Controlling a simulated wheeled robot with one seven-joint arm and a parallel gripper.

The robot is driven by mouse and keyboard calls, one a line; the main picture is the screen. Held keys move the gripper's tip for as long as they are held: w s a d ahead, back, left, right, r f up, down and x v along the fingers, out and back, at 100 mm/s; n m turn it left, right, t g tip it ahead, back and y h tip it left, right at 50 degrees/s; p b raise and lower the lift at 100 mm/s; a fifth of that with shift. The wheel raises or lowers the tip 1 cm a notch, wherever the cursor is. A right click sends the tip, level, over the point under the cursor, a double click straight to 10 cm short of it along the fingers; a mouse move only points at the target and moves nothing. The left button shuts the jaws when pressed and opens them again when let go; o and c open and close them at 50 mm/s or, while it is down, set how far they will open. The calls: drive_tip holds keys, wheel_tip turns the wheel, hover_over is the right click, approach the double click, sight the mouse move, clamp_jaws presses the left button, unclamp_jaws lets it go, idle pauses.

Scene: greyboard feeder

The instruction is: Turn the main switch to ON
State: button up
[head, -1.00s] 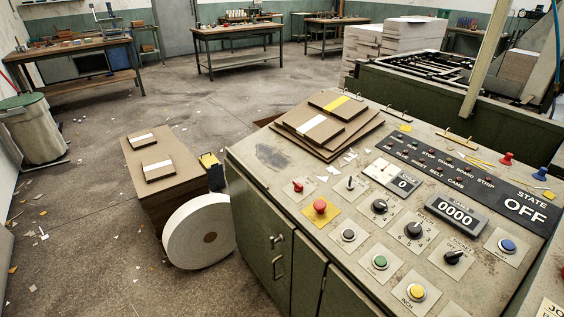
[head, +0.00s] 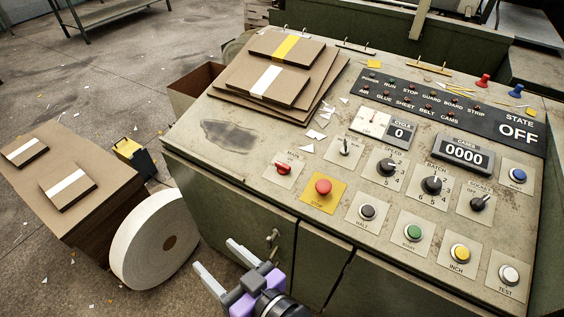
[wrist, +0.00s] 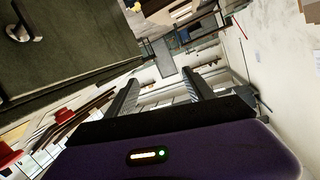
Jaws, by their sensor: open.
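The main switch (head: 283,168) is a small red rotary knob on a pale plate labelled MAIN, at the left of the sloped control panel (head: 232,103) in the head view. The state display (head: 518,130) reads OFF. My gripper (head: 222,262) is at the bottom of the head view, in front of the cabinet and below the panel's front edge. Its two fingers are apart with nothing between them. It is clear of the switch. In the wrist view, the open fingers (wrist: 160,92) point out into the room, and the main switch cannot be made out.
A red stop button (head: 323,187) on a yellow plate sits right beside the main switch. Other knobs and buttons fill the panel's right side. Stacked boards (head: 240,82) lie at its upper left. A white roll (head: 140,255) and a board stack (head: 105,190) stand left of the cabinet.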

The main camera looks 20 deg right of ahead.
drive_tip(key=w+a+r+n+g+y+b, duration=0.1)
drive_tip(key=w+a+r+n+g+y, duration=0.15)
drive_tip(key=w+a+n, duration=0.35)
drive_tip(key=w+a+r+n+g+y+b, duration=0.2)
drive_tip(key=w+a+n+g+y, duration=0.15)
drive_tip(key=w+a+n, duration=0.2)
wheel_tip(320, 180, up, 6)
drive_tip(key=f+n+g+h+b, duration=0.1)
drive_tip(key=n+g+h+b, duration=0.3)
drive_tip(key=n+g+h, duration=0.6)
hover_over(283, 164)
drive_tip(key=h, duration=0.1)
drive_tip(key=n+t+h, duration=0.1)
drive_tip(key=shift+a+r+t+h, duration=0.15)
drive_tip(key=shift+r+t+h, duration=0.1)
drive_tip(key=shift+t+h, duration=0.05)
drive_tip(key=shift+f, duration=0.15)
wheel_tip(283, 164, down, 7)
drive_tip(key=shift+f+b, duration=0.2)
drive_tip(key=shift+b, duration=0.3)
